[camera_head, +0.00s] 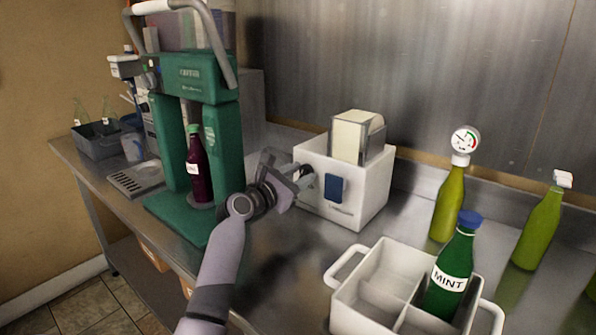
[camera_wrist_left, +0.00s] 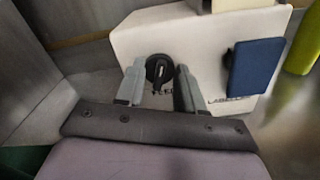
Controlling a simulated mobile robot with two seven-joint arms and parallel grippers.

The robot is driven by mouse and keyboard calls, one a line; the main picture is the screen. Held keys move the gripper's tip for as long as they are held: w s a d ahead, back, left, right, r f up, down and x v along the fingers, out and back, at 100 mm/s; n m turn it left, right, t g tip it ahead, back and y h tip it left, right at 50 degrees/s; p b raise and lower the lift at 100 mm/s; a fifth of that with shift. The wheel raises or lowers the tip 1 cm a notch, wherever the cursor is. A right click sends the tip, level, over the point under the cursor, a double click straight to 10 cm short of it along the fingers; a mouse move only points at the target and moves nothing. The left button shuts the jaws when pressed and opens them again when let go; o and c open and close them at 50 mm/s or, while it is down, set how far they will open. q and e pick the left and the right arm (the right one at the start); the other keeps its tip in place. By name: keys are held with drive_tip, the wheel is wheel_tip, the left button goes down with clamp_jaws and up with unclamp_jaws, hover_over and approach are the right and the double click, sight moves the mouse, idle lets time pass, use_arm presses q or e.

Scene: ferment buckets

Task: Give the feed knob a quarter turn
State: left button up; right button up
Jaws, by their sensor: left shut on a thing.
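The feed knob (camera_wrist_left: 158,68) is a round black dial on the front of a white labeler box (camera_head: 346,205). In the head view the knob (camera_head: 307,171) is partly hidden by my left gripper (camera_head: 299,177), which reaches the box from the left. In the left wrist view the two grey fingers of the gripper (camera_wrist_left: 159,90) stand on either side of the knob, shut on it. A light mark shows on the knob's face. My right gripper is not in view.
A blue pad (camera_head: 336,189) sits on the box's front, right of the knob. A green press (camera_head: 194,130) with a dark bottle (camera_head: 197,168) stands left. A white divided crate (camera_head: 376,270) holding a green MINT bottle (camera_head: 452,270) is in front.

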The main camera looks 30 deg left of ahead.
use_arm(q)
drive_tip(key=m, duration=0.3)
drive_tip(key=shift+f+m+p, duration=0.1)
drive_tip(key=shift+m+p, duration=0.25)
drive_tip(key=shift+m, duration=0.05)
drive_tip(key=m, duration=0.3)
drive_tip(key=shift+d+f+m, duration=0.1)
drive_tip(key=shift+m, duration=0.2)
drive_tip(key=m, duration=0.6)
drive_tip(key=shift+m, duration=0.3)
drive_tip(key=o, duration=1)
drive_tip(key=s, duration=0.7)
drive_tip(key=shift+a, duration=0.3)
drive_tip(key=shift+s, duration=0.1)
